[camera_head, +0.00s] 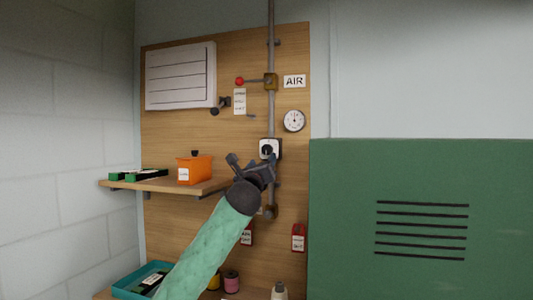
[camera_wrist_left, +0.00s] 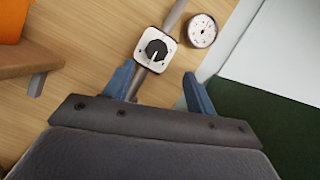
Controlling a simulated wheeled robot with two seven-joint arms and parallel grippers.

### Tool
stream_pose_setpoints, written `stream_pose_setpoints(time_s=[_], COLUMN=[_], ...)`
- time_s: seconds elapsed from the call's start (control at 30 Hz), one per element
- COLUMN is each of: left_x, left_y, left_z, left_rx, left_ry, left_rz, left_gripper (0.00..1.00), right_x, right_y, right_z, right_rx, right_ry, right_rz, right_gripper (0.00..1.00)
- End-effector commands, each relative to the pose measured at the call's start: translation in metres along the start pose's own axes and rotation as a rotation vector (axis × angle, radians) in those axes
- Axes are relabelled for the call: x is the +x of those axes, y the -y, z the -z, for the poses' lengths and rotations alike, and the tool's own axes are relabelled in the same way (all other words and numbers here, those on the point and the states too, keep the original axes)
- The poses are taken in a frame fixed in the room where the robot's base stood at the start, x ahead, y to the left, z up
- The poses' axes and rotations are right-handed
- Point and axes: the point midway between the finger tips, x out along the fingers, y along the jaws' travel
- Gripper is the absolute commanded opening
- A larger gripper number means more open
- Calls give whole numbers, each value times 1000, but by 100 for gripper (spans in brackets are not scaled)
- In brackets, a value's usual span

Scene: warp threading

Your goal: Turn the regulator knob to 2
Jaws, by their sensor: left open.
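The regulator knob (camera_head: 267,150) is a black dial on a white square plate on the pipe, in the middle of the wooden board. It also shows in the left wrist view (camera_wrist_left: 156,50), a little beyond my fingers and between their lines. A light pointer mark shows on the dial; I cannot read the numbers around it. My left gripper (camera_head: 251,163) is open and empty, just below and in front of the knob. In the left wrist view its two blue fingers (camera_wrist_left: 160,86) stand wide apart and do not touch the knob. My right gripper is not in view.
A round gauge (camera_head: 294,120) hangs above right of the knob. A red-ended valve lever (camera_head: 240,82) sits higher on the pipe. A wooden shelf (camera_head: 150,186) with an orange box (camera_head: 194,168) juts out at left. A green cabinet (camera_head: 345,220) stands at right.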

Motion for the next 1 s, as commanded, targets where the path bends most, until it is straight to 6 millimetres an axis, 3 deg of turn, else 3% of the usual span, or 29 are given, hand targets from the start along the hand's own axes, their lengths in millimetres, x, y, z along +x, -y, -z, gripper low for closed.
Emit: stream_pose_setpoints(time_s=[0.27,0.53,0.8,1.0], left_x=[3,29,65,77], left_y=[0,1,1,0], left_z=[-1,-3,-3,0], left_rx=[138,136,134,136], left_ry=[0,-1,-1,-1], left_rz=[0,-1,-1,1], left_gripper=[56,56,56,56], right_x=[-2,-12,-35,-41], right_y=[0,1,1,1], right_z=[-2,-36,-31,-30], right_rx=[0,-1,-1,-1], right_ry=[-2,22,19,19], right_rz=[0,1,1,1], right_gripper=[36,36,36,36])
